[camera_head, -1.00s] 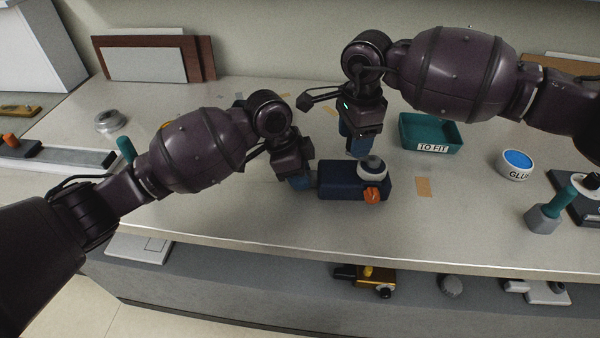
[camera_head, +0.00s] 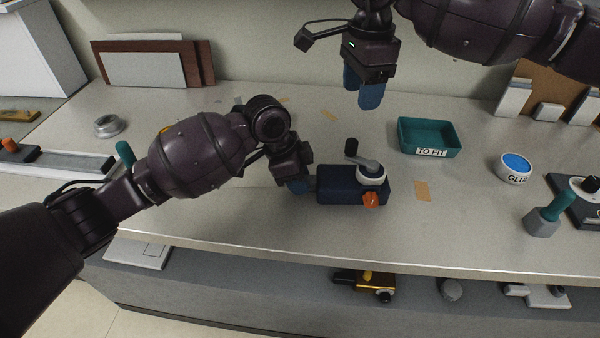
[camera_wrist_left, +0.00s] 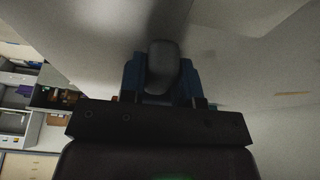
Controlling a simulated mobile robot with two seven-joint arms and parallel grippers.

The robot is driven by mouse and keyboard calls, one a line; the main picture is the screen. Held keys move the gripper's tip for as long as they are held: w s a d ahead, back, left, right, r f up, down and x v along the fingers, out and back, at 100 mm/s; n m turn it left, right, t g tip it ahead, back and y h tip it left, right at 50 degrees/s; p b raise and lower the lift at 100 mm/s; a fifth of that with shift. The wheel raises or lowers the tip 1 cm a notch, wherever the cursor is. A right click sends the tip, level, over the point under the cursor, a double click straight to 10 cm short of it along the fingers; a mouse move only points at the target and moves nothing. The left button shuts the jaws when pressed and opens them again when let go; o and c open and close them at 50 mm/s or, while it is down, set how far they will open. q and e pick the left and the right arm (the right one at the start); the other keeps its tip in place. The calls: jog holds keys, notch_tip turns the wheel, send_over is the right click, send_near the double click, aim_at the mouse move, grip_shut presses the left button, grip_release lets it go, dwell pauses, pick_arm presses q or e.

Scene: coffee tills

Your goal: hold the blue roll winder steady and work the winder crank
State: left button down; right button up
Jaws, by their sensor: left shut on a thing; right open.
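The blue roll winder (camera_head: 340,189) sits on the counter near its front edge, with a white round hub and an orange knob (camera_head: 371,200) on its right end. The winder crank (camera_head: 362,161) is a grey arm on the hub with a dark upright handle (camera_head: 351,147), pointing up and left. My left gripper (camera_head: 300,186) is shut on the winder's left end; in the left wrist view the blue fingers (camera_wrist_left: 162,78) show around a dark grey part. My right gripper (camera_head: 363,93) is open and empty, above and behind the winder, apart from the crank.
A teal tray (camera_head: 430,152) labelled "TO FIT" and a glue pot (camera_head: 515,167) stand to the right. A teal-handled tool (camera_head: 548,214) stands at far right. A metal ring (camera_head: 109,126) lies at left. Another winder (camera_head: 365,284) sits on the shelf below. The counter behind the winder is mostly clear.

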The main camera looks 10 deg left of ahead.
pick_arm(q)
jog(key=c, duration=0.8)
grip_release()
jog(key=shift+r, duration=0.1)
jog(key=v, duration=1.1)
jog(key=shift+a+r, duration=0.15)
jog(key=shift+r, duration=0.25)
